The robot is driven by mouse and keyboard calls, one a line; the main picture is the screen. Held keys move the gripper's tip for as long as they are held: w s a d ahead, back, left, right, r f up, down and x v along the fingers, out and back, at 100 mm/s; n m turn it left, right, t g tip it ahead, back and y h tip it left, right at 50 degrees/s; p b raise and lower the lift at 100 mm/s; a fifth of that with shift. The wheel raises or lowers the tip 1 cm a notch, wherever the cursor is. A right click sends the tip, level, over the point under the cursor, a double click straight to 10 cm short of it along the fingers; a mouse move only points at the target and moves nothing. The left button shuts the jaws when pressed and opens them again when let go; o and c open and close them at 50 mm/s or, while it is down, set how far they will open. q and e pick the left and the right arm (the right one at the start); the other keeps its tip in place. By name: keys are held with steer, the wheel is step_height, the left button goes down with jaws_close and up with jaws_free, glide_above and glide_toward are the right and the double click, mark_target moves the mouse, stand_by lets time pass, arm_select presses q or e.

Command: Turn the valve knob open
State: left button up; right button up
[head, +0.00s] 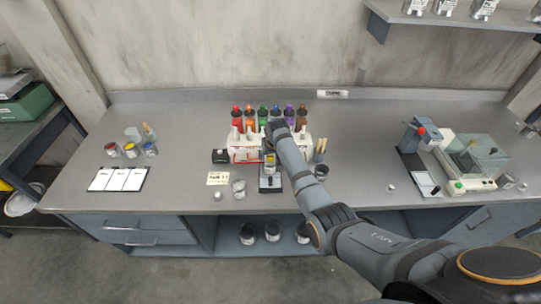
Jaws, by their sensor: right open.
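I cannot make out a valve knob for certain. A white rack (243,154) with a red line on its front stands at the middle of the bench, holding a row of bottles with coloured caps, such as a red-capped one (237,113). My right arm reaches in from the lower right, and my right gripper (272,128) is at the front of the rack, among the bottles. It is open; its fingers are small and partly hidden by my wrist. Whether it touches anything cannot be told. My left gripper is out of view.
Below my wrist is a small dark device (270,183) with a yellowish part. A glass beaker (238,188) and a paper card (218,178) lie to its left. Paint cups (130,150) stand left, a machine (468,165) right.

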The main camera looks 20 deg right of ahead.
jaws_close()
